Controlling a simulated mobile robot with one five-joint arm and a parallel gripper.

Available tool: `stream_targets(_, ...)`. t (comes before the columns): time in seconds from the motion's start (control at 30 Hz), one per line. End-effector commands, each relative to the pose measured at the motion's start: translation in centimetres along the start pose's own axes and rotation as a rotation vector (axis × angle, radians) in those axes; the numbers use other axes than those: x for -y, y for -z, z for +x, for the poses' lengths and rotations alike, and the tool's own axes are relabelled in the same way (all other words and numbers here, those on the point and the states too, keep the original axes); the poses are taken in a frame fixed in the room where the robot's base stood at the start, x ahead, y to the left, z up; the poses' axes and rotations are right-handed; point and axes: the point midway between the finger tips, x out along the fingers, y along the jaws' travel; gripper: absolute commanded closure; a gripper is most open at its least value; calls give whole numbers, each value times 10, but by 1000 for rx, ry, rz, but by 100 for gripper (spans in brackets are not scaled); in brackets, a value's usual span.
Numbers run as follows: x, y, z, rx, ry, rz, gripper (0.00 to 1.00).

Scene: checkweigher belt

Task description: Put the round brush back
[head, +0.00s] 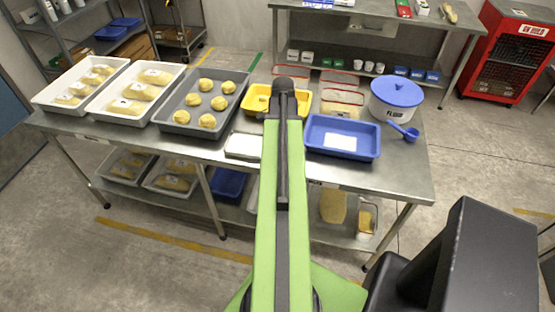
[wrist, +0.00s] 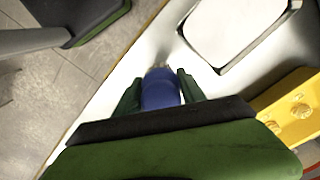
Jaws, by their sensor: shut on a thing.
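The round brush (wrist: 160,92) shows in the wrist view as a blue, rounded body with a pale, blurred tip at its far end. My gripper (wrist: 160,84) is shut on it, with one green finger on each side. The brush is over or near the pale metal table top, close to its edge; I cannot tell whether it touches the top. In the head view my own arm hides the gripper and the brush. A yellow tray (head: 257,99) lies behind the arm in the head view, and its side shows at the right of the wrist view (wrist: 291,108).
A small white tray (head: 242,146) lies left of my arm. A blue tray (head: 369,152) stands to the right, with a flour tub (head: 397,107) and blue scoop (head: 410,134) beyond. Dough trays (head: 172,126) fill the table's left. The table's front right corner is clear.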

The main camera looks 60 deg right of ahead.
Motion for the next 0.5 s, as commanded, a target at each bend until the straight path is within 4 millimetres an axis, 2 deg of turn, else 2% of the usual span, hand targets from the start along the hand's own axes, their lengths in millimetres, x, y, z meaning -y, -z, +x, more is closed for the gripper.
stream_targets(0.03, 8, 0, 8, 0, 0, -1, 97)
stream_targets(0.1, 13, -2, 9, 0, 0, 1, 97)
stream_targets(0.27, 14, -3, 9, 0, 0, 2, 97)
stream_targets(0.37, 14, -3, 22, 0, 0, 2, 97)
stream_targets(0.5, 14, -3, 48, 0, 0, 2, 97)
